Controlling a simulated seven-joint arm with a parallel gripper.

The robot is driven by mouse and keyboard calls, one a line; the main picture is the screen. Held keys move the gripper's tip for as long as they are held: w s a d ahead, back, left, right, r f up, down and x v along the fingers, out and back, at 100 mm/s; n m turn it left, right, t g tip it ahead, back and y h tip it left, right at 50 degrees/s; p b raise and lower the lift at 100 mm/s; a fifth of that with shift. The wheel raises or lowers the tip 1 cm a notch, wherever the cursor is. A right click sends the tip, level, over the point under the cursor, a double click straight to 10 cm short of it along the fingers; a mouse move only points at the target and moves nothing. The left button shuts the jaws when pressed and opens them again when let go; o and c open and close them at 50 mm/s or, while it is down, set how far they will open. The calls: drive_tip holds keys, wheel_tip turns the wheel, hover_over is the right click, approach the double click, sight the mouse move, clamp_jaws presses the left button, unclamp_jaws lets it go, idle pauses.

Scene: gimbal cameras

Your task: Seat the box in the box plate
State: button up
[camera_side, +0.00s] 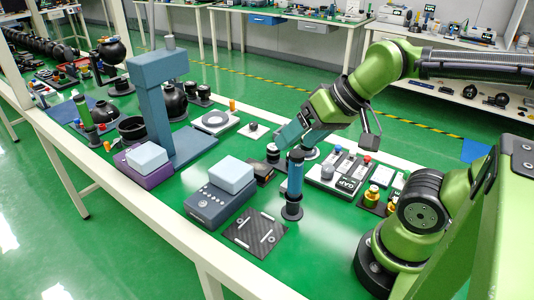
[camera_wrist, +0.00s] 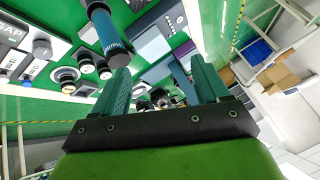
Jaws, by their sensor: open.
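Two pale blue boxes show in the side view. One box (camera_side: 147,157) rests on a purple base (camera_side: 158,177) at the left, under the blue-grey press-like stand. The other box (camera_side: 231,175) rests on a dark blue-grey base with buttons (camera_side: 212,207), nearer the middle. I cannot tell which of these bases is the box plate. My gripper (camera_side: 288,138) is open and empty, above the table to the right of both boxes, behind an upright blue cylinder. In the wrist view its two teal fingers (camera_wrist: 160,78) are spread apart, with a grey-lilac box (camera_wrist: 150,45) beyond them.
The blue cylinder (camera_side: 294,185) stands close to my gripper and shows in the wrist view (camera_wrist: 104,32). A dark square plate (camera_side: 254,233) lies at the front edge. The tall stand (camera_side: 155,100) rises at the left. Small parts crowd the right; the front right is clear.

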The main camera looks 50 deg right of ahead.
drive_tip(key=n+g+h, duration=0.2)
drive_tip(key=n+g, duration=0.3)
drive_tip(key=g, duration=0.2)
hover_over(256, 167)
drive_tip(key=f, duration=1.7)
drive_tip(key=shift+s+d, duration=0.25)
drive_tip(key=shift+w+a+f, duration=0.1)
drive_tip(key=shift+w+f, duration=0.05)
drive_tip(key=shift+f, duration=1.4)
drive_tip(key=shift+w+a+f, duration=0.1)
drive_tip(key=shift+f, duration=1.45)
drive_tip(key=shift+f, duration=0.25)
drive_tip(key=c, duration=0.9)
